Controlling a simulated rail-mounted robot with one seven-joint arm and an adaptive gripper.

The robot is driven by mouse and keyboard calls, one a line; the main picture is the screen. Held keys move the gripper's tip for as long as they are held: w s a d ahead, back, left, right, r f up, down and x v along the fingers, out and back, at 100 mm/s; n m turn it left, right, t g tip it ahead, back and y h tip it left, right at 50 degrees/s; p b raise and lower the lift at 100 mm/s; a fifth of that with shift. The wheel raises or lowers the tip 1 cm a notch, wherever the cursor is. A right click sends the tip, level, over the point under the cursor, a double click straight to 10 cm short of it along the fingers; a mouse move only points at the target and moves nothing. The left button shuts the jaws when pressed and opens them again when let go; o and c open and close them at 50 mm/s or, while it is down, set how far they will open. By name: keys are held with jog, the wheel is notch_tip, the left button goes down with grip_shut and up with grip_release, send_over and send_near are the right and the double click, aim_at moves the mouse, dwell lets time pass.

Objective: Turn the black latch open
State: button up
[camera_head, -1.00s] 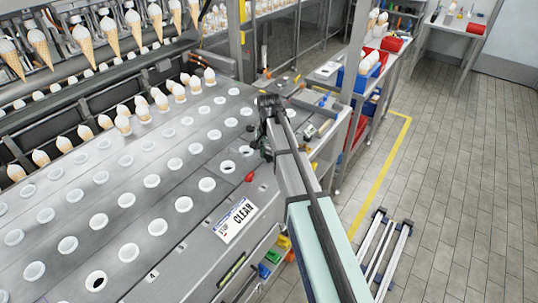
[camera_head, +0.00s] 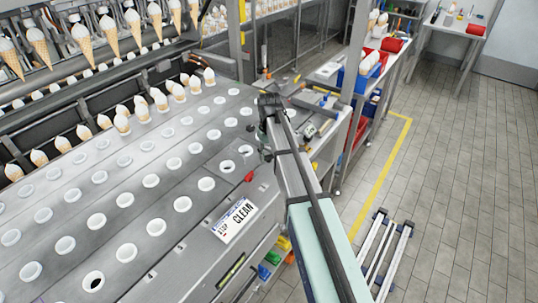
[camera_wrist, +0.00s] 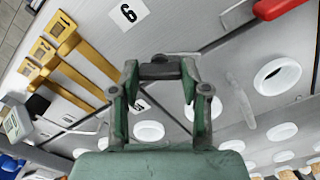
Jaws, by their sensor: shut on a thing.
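The black latch (camera_wrist: 160,68) shows in the wrist view as a short dark bar across the tips of my green gripper (camera_wrist: 158,75). One finger is on each side of it, and the gripper is closed on it above the grey metal surface. How far the latch is turned I cannot tell. In the head view my gripper (camera_head: 264,150) is at the right edge of the machine's top, and the latch there is hidden by my arm.
The grey machine top (camera_head: 195,225) holds rows of white cups, with ice cream cones behind. A red handle (camera_head: 249,176) is close to my gripper; it also shows in the wrist view (camera_wrist: 278,8). Yellow handled parts (camera_wrist: 62,82) lie left in the wrist view. Floor on the right is mostly free.

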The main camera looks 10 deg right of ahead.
aim_at(269, 155)
jog(key=n, duration=0.6)
jog(key=shift+s, duration=0.1)
jog(key=shift+n, duration=0.3)
dwell(0.3)
jog(key=o, duration=1.1)
jog(key=shift+o, duration=0.2)
notch_tip(269, 155, up, 12)
